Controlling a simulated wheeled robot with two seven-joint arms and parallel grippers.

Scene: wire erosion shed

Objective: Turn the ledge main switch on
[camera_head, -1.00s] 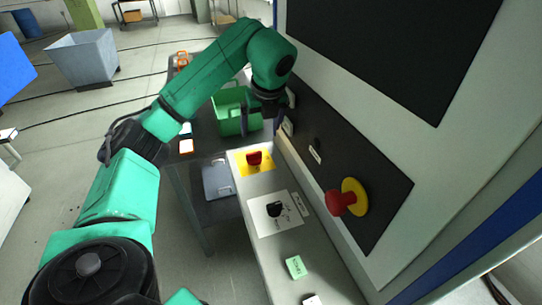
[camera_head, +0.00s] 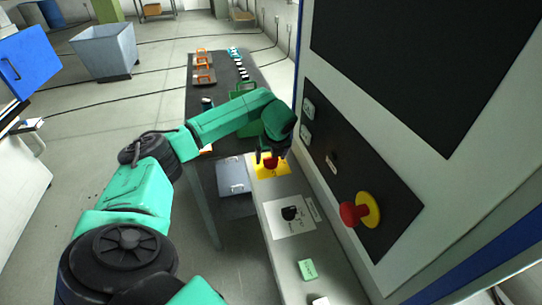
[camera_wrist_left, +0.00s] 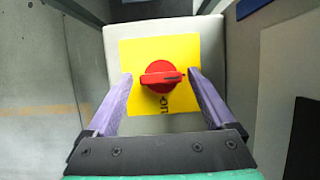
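The ledge main switch is a red rotary knob (camera_head: 270,162) on a yellow plate (camera_head: 262,172), at the far end of the grey ledge (camera_head: 285,247). In the left wrist view the red knob (camera_wrist_left: 162,77) shows a bar handle lying crosswise, on the yellow plate (camera_wrist_left: 136,50), with partly hidden lettering below it. My left gripper (camera_head: 268,155) is just over the knob. In the left wrist view its two purple fingers (camera_wrist_left: 160,88) are spread apart, one at each side of the knob, with gaps between. My right gripper is in neither view.
A black rotary knob (camera_head: 290,213) on a white plate and a green label block (camera_head: 308,269) are nearer on the ledge. A red mushroom button (camera_head: 353,212) sticks out of the cabinet panel at right. A dark table (camera_head: 198,177) stands left of the ledge.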

